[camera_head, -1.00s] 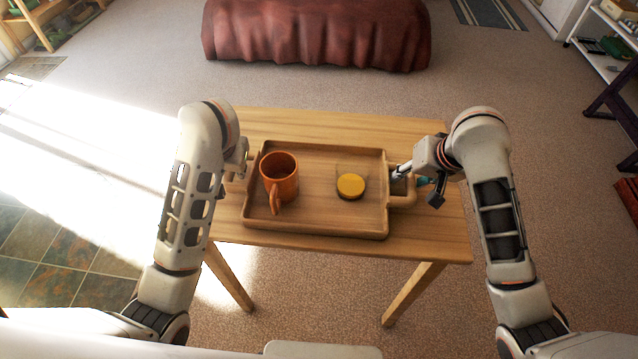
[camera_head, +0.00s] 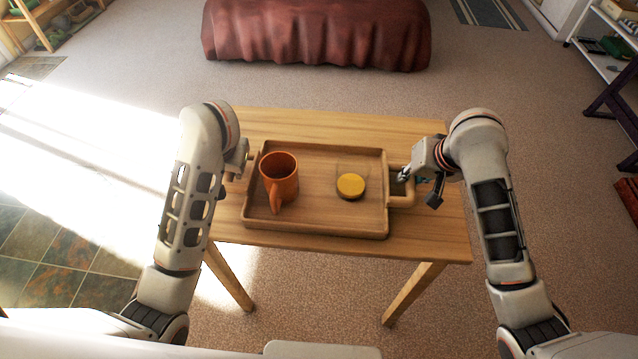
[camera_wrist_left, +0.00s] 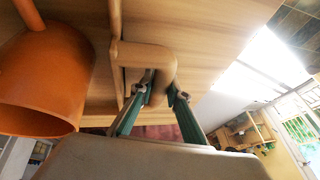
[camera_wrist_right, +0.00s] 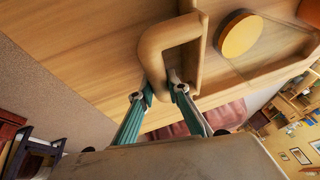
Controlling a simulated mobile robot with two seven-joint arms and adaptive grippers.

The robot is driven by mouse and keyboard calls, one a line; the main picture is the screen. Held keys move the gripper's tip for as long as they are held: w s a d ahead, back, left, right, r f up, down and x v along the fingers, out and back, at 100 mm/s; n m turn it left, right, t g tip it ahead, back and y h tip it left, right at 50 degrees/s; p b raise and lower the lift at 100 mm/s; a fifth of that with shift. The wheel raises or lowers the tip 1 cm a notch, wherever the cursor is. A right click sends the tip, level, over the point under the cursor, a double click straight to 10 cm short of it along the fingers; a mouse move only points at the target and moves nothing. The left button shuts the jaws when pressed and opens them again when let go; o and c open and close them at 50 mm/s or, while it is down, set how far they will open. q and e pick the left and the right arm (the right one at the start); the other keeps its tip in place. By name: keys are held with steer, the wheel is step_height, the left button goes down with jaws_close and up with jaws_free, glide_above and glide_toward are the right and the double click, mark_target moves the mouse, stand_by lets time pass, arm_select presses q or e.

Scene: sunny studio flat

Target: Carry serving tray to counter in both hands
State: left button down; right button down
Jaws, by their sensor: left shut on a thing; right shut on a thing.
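The wooden serving tray (camera_head: 318,226) rests on a small wooden table. An orange mug (camera_head: 279,178) stands upright in its left half, and a glass with yellow contents (camera_head: 350,186) stands right of its middle. My left gripper (camera_head: 240,170) is at the tray's left handle; in the left wrist view its fingers (camera_wrist_left: 162,92) are shut on that handle (camera_wrist_left: 148,56). My right gripper (camera_head: 402,176) is at the right handle; in the right wrist view its fingers (camera_wrist_right: 160,88) are shut on that handle (camera_wrist_right: 160,42). In the head view the left handle is mostly hidden by my left arm.
The wooden table (camera_head: 300,124) has bare top behind and in front of the tray. A dark red covered seat (camera_head: 316,36) stands beyond it across open carpet. A white shelf (camera_head: 602,45) is at the far right. Sunlit floor lies to the left.

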arm_select(q)
steer(key=shift+r, duration=0.3)
arm_select(e)
steer(key=shift+r, duration=0.25)
